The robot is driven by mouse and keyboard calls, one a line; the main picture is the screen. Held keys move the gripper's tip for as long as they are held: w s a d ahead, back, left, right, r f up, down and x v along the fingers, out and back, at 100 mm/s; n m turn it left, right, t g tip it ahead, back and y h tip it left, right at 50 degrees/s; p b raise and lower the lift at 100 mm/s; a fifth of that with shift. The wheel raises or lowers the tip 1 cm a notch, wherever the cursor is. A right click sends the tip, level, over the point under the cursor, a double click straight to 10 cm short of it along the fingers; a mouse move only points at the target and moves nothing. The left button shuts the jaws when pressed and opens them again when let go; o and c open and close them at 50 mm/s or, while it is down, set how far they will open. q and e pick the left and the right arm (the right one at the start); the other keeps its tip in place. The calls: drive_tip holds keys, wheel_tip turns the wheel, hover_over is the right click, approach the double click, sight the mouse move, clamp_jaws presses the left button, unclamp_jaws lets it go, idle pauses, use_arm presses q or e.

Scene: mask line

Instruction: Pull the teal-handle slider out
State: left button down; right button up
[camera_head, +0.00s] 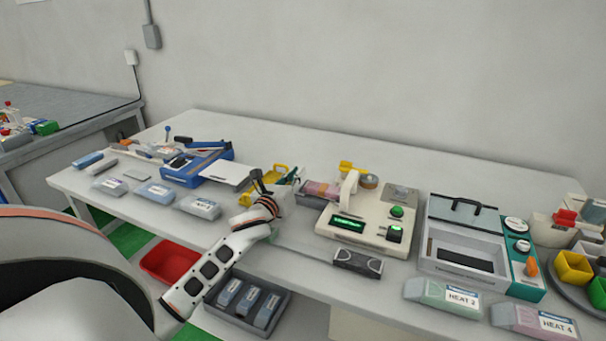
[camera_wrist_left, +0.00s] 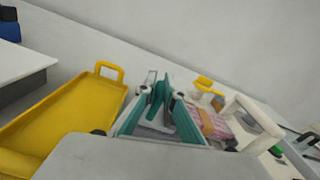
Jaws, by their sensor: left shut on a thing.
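In the left wrist view, the teal handle (camera_wrist_left: 158,97) stands up in the middle, with a teal-edged slider (camera_wrist_left: 188,124) and its grey inside around it. My left gripper (camera_wrist_left: 163,93) is shut on the teal handle, one finger at each side. In the head view my left gripper (camera_head: 261,183) is over the middle of the table, beside a yellow tray (camera_head: 246,199); the slider is mostly hidden there behind my wrist. My right gripper is not in view.
A beige machine (camera_head: 347,225) with a green display stands right of my wrist. Left is a blue device (camera_head: 184,179) with a white plate. The teal-and-grey box (camera_head: 440,264) is further right. A grey block (camera_head: 357,262) lies at the front edge. A red bin (camera_head: 172,261) is below.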

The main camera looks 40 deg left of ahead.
use_arm(q)
drive_tip(key=c, duration=2.2)
unclamp_jaws()
drive_tip(key=shift+s+a, duration=0.1)
drive_tip(key=shift+a, duration=0.05)
drive_tip(key=shift+o, duration=0.2)
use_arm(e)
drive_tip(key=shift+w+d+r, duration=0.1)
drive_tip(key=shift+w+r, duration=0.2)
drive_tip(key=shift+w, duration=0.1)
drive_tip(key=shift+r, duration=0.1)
use_arm(q)
drive_tip(key=shift+r, duration=0.1)
wheel_tip(320, 180, up, 10)
drive_tip(key=shift+f, duration=0.1)
